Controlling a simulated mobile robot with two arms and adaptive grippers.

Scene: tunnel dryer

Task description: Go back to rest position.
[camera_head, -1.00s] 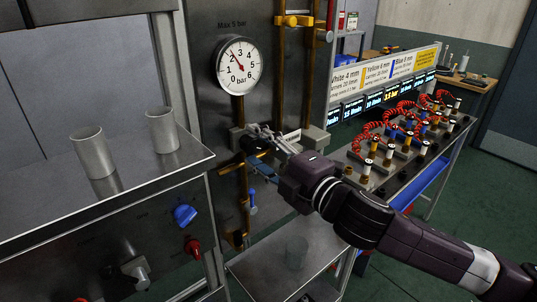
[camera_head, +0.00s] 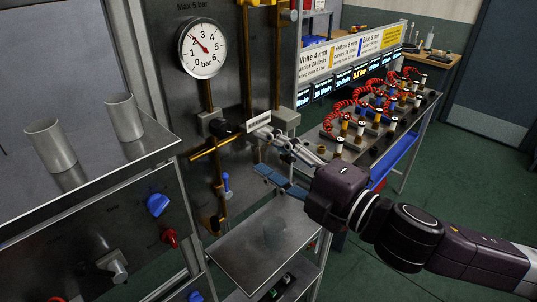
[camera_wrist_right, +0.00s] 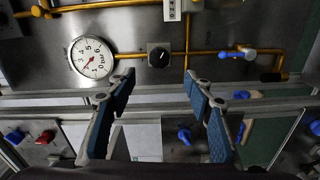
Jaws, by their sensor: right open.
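My right gripper (camera_head: 270,156) is open and empty in front of the metal panel (camera_head: 165,40). Its two fingers with blue pads are spread apart. In the right wrist view the open fingers (camera_wrist_right: 160,82) frame the lower part of the panel, and a black knob (camera_wrist_right: 158,56) shows beyond them, apart from the tips. The same knob is left of the fingers in the head view (camera_head: 226,129). My left gripper is in neither view.
A round pressure gauge (camera_head: 203,47) and yellow pipes are on the panel. Two grey cups (camera_head: 50,145) stand on a metal shelf at left. A lower metal shelf (camera_head: 248,243) is below the gripper. A bench with red coiled hoses (camera_head: 340,120) is at right. Green floor is clear at far right.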

